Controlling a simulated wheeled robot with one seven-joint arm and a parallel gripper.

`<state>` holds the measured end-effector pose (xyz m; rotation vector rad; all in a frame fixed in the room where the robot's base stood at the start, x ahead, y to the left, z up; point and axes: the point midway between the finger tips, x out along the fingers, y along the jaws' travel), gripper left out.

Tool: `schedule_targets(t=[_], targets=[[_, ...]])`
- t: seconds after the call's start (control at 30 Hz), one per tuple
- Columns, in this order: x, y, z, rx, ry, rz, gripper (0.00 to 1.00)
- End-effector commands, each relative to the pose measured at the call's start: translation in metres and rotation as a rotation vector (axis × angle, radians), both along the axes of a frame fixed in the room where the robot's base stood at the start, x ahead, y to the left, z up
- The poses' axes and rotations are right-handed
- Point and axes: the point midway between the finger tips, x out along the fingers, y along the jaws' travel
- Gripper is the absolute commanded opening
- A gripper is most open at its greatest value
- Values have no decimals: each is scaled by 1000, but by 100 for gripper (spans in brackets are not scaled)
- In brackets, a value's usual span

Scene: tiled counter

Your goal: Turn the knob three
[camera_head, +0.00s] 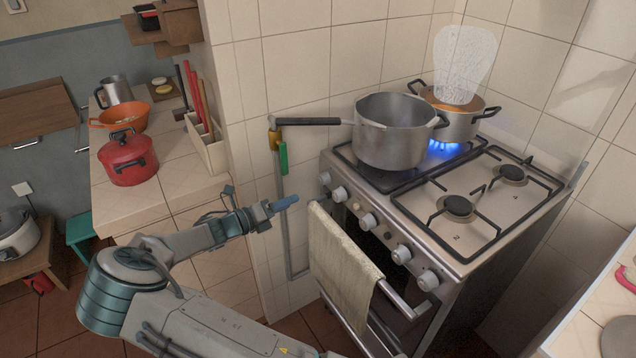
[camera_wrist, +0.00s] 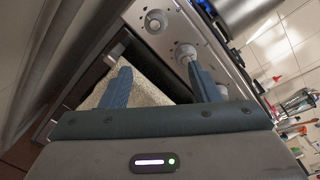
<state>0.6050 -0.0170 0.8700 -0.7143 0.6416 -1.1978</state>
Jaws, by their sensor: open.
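The stove (camera_head: 440,225) has a row of grey knobs along its front panel. They include a far-left knob (camera_head: 324,178), one beside it (camera_head: 340,194), a middle knob (camera_head: 369,220) and two at the right (camera_head: 402,254) (camera_head: 428,280). I cannot tell which is knob three. My gripper (camera_head: 284,203) is open and empty, left of the panel's left end. In the wrist view, the blue fingers of my gripper (camera_wrist: 157,68) point at the stove front. One knob (camera_wrist: 186,50) shows by the right fingertip; contact is unclear. Another knob (camera_wrist: 157,20) is farther up.
A towel (camera_head: 343,265) hangs on the oven handle (camera_head: 398,300). A large pot (camera_head: 390,140) stands on the stove, its handle reaching left. A blue flame (camera_head: 443,150) burns under the steaming rear pot (camera_head: 458,122). A counter (camera_head: 130,205) stands at the left.

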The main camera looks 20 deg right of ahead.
Motion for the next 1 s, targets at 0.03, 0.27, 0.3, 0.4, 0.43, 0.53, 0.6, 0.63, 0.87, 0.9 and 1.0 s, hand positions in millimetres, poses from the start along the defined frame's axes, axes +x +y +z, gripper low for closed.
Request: schedule_targets(t=[0.03,0.27,0.3,0.4,0.43,0.53,0.6,0.63,0.87,0.9,1.0], targets=[[5,6,0,-37,21,24,56],[14,6,3,-93,58,56,56],[15,1,3,-93,59,55,56],[19,-16,3,-92,59,53,56],[21,-22,3,-92,59,53,56],[27,-43,3,-92,59,52,56],[32,-58,3,-91,58,52,56],[34,-64,3,-91,58,53,56],[46,-102,2,-88,57,55,56],[47,-106,2,-88,58,55,56],[50,-114,2,-87,57,55,56]])
